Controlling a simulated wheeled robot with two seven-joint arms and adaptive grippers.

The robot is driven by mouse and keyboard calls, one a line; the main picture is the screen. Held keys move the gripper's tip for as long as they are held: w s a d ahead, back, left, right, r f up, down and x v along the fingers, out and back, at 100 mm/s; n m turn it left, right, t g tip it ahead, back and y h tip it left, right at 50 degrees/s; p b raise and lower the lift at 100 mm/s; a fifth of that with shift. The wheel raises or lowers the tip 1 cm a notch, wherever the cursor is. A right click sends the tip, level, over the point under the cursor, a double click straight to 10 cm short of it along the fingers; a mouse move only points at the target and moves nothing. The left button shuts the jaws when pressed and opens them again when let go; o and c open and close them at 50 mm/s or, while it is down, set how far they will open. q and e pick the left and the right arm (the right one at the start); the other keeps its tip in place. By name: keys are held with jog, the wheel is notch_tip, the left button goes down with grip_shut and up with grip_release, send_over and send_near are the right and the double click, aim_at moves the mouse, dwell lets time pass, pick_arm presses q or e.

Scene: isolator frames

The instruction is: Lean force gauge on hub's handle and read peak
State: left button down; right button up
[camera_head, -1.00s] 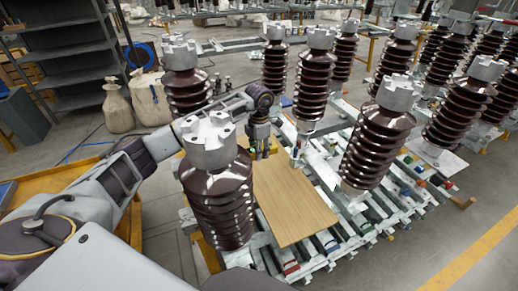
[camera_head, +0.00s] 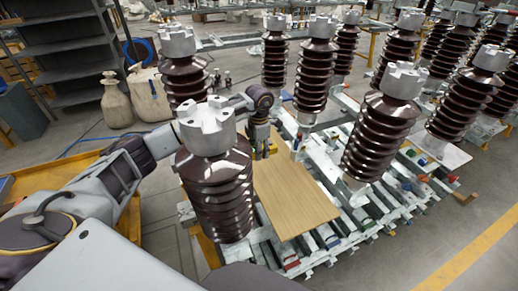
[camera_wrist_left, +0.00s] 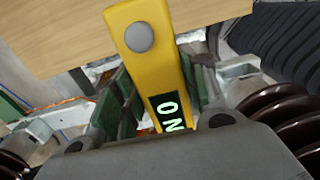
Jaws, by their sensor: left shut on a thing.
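My left gripper (camera_head: 262,152) is shut on a yellow force gauge (camera_wrist_left: 150,60), just past the far left end of a light wood board. In the left wrist view the gauge sits between the green-padded fingers, with a round grey knob (camera_wrist_left: 139,37) and a small dark display (camera_wrist_left: 171,112). The display reads "0 N", turned in the picture. In the head view the gauge is small and partly hidden by the gripper. I cannot pick out the hub or its handle. My right gripper is not in view.
The wood board (camera_head: 292,200) lies on a pale metal frame (camera_head: 365,222). A tall brown ribbed insulator (camera_head: 215,180) stands close in front of my left arm. Another insulator (camera_head: 380,135) stands to the right, with several more behind. Open floor (camera_head: 440,235) lies at the lower right.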

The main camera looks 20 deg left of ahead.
pick_arm(q)
jog(key=shift+f+b, duration=1.15)
jog(key=shift+f, duration=0.65)
jog(key=f+b, duration=0.1)
jog(key=s+a+f+b, duration=0.1)
jog(key=f, duration=0.1)
jog(key=f+b, duration=0.1)
jog(key=f, duration=0.1)
jog(key=shift+s+a+f, duration=0.2)
jog(key=shift+s+a, duration=0.2)
jog(key=shift+s+a, duration=0.1)
jog(key=shift+s, duration=0.05)
dwell(0.4)
